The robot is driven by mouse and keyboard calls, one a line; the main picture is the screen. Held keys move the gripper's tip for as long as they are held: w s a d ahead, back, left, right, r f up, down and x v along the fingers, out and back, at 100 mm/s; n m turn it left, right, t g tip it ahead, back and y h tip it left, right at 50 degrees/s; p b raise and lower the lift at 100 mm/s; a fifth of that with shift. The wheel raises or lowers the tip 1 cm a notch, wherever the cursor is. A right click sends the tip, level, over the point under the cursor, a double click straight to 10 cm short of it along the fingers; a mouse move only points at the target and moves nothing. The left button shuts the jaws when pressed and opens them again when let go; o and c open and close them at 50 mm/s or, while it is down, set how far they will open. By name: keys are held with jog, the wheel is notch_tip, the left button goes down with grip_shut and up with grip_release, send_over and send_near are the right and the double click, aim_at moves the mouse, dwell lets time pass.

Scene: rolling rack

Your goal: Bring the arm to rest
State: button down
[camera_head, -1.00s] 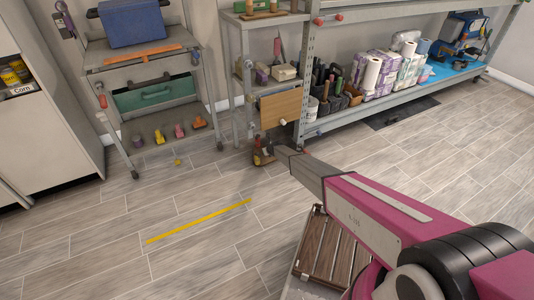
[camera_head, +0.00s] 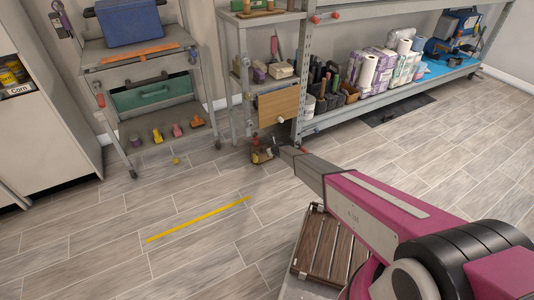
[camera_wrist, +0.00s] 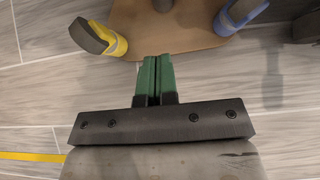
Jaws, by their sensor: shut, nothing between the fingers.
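My gripper (camera_wrist: 158,76) shows in the wrist view with its two green fingers pressed together and nothing between them. Its dark palm bar spans the middle of that view. Beyond the fingertips lies a brown board (camera_wrist: 175,32) with a yellow-and-grey piece (camera_wrist: 108,42) at its left and a blue-and-grey piece (camera_wrist: 240,16) at its right. In the head view my magenta and grey arm reaches from the lower right towards the foot of the rack. The gripper end is small there and hard to make out.
A grey cart (camera_head: 135,62) stands at the left, and a shelving rack (camera_head: 385,105) with supplies runs along the back right. A slatted wooden thing (camera_head: 325,252) lies beneath my arm. Floor around the yellow strip (camera_head: 198,220) is clear.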

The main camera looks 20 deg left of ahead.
jog(key=s+d+r+n+g+h, duration=0.1)
jog(key=s+d+r+n, duration=0.3)
jog(key=d+r, duration=0.55)
jog(key=s+d+r+n+g, duration=0.1)
jog(key=s+d+r+n, duration=0.5)
jog(key=d, duration=0.6)
jog(key=s+d+r+n+h, duration=0.1)
jog(key=s+d+r+n, duration=0.15)
jog(key=d+r, duration=0.75)
jog(key=s+d+r+n+g+h, duration=0.2)
jog(key=s+d+r+n, duration=0.4)
jog(key=s+d+r, duration=0.3)
jog(key=s+d+r+n+g+h, duration=0.1)
jog(key=s+d+r+n, duration=0.6)
jog(key=s+d, duration=0.8)
jog(key=d+r+h, duration=0.1)
jog(key=d+r, duration=0.2)
jog(key=d, duration=0.2)
jog(key=shift+s+d+g+h, duration=0.15)
jog(key=shift+s+g+h, duration=0.2)
jog(key=shift+g+h, duration=0.05)
jog(key=shift+r+n, duration=0.1)
jog(key=shift+n, duration=0.15)
